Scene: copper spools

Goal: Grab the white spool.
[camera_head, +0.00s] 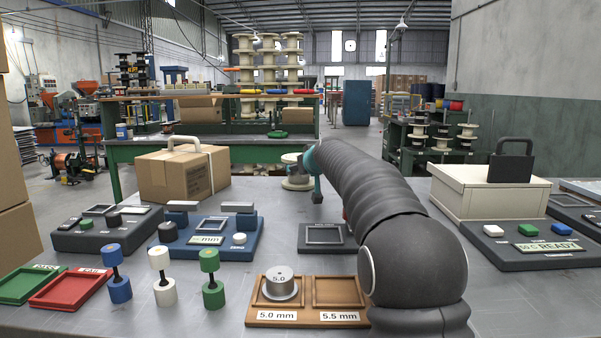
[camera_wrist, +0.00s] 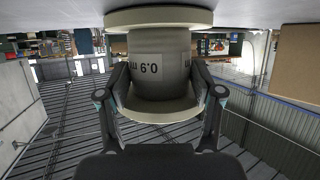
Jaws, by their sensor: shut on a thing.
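A spool (camera_head: 298,184) with cream-white flanges and a grey winding is near the back edge of the table, left of my arm. The wrist view shows the spool (camera_wrist: 160,45) close up and inverted, with dark lettering on its winding. My gripper (camera_wrist: 160,80) is shut on it, one finger on each side. In the head view, my gripper (camera_head: 309,163) is small and partly hidden by my arm. I cannot tell whether the spool's lower flange rests on the table or is just above it.
A grey 5.0 spool (camera_head: 280,283) sits in the left recess of a wooden tray (camera_head: 308,319). Blue, white and green dumbbell-shaped gauges (camera_head: 163,277) stand on the left. A cardboard box (camera_head: 160,176) is left of the spool; a cream case (camera_head: 487,195) is at the right.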

